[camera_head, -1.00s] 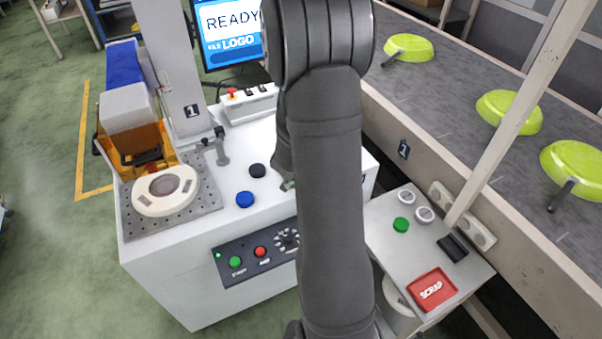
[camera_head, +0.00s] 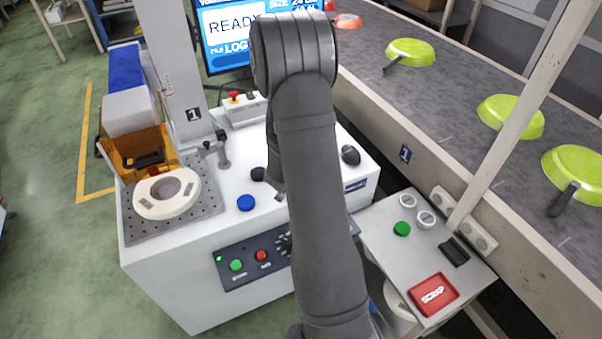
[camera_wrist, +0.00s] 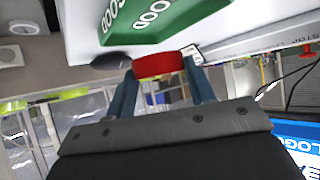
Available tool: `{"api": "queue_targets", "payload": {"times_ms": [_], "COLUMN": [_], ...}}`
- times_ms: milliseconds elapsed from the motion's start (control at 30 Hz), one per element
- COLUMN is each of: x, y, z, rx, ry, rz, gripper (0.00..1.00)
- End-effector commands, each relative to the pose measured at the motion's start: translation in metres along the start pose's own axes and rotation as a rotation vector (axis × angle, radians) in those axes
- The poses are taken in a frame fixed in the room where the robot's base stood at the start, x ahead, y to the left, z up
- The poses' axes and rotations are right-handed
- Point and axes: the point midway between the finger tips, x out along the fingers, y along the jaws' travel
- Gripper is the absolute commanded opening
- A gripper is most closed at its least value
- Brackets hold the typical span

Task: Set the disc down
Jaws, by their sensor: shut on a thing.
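A red disc (camera_wrist: 158,66), seen edge-on in the wrist view, sits between the two blue-grey fingers of my gripper (camera_wrist: 160,72). The gripper is shut on it. A green tray marked GOOD (camera_wrist: 165,14) lies just beyond the disc on a white surface. I cannot tell whether the disc touches anything below. A dark rounded thing (camera_wrist: 110,60) shows beside the left finger. In the head view my arm hides the disc and most of the gripper above the white machine top (camera_head: 225,235).
A blue disc (camera_head: 246,202) and a black disc (camera_head: 258,174) lie on the machine top, with a dark rounded thing (camera_head: 350,155) to the right. A side stand holds a green disc (camera_head: 402,228) and red SCRAP tray (camera_head: 433,293). Green pans (camera_head: 410,52) lie on the conveyor.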

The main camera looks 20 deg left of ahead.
Motion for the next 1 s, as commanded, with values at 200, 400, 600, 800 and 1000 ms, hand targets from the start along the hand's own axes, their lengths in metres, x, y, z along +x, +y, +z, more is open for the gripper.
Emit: {"api": "queue_targets", "payload": {"times_ms": [200,400,600,800,1000], "x": [0.006,0.019,0.027,0.027,0.028], "y": [-0.009,-0.009,-0.009,-0.009,-0.009], "z": [0.007,0.027,0.037,0.037,0.04], "rx": [0.0,-0.001,0.001,0.001,0.0], "ry": [0.0,-0.003,0.0,0.0,-0.001], "rz": [0.001,0.002,0.001,0.001,0.001], "gripper": [0.2,0.2,0.2,0.2,0.58]}}
